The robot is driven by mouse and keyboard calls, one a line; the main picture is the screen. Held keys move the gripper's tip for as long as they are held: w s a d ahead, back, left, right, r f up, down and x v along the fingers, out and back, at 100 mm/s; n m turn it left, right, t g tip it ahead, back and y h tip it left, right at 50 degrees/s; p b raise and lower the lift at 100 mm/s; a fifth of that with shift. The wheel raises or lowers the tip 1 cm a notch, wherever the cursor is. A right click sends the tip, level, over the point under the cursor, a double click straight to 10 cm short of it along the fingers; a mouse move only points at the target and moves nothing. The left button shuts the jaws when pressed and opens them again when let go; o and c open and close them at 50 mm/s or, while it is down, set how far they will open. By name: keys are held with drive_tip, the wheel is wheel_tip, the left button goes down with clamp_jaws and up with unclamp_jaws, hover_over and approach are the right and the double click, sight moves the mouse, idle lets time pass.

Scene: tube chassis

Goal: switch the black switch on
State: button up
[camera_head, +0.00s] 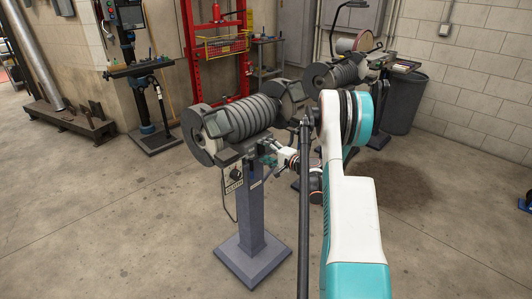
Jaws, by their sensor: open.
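The grey bench grinder (240,118) stands on a blue-grey pedestal (250,215) in the middle of the view. A small dark knob, which looks like the black switch (236,174), is on the front of its mount, above a pale label plate (234,187). Its on or off position is too small to read. My gripper (267,158) is small and partly lost against the grinder. It is open, just right of the switch and slightly higher. I cannot tell whether it touches the mount.
A second grinder (345,72) stands behind to the right, near a dark bin (404,100). A red press frame (190,45) and a drill press (140,80) stand at the back. A cable hangs beside the pedestal.

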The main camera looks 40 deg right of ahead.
drive_tip(key=c, duration=1.1)
drive_tip(key=shift+o, duration=0.2)
drive_tip(key=shift+f+t, duration=0.2)
drive_tip(key=shift+t, duration=0.5)
drive_tip(key=o, duration=1.1)
drive_tip(key=shift+c, duration=0.2)
drive_tip(key=s, duration=1.2)
drive_tip(key=shift+d, duration=0.45)
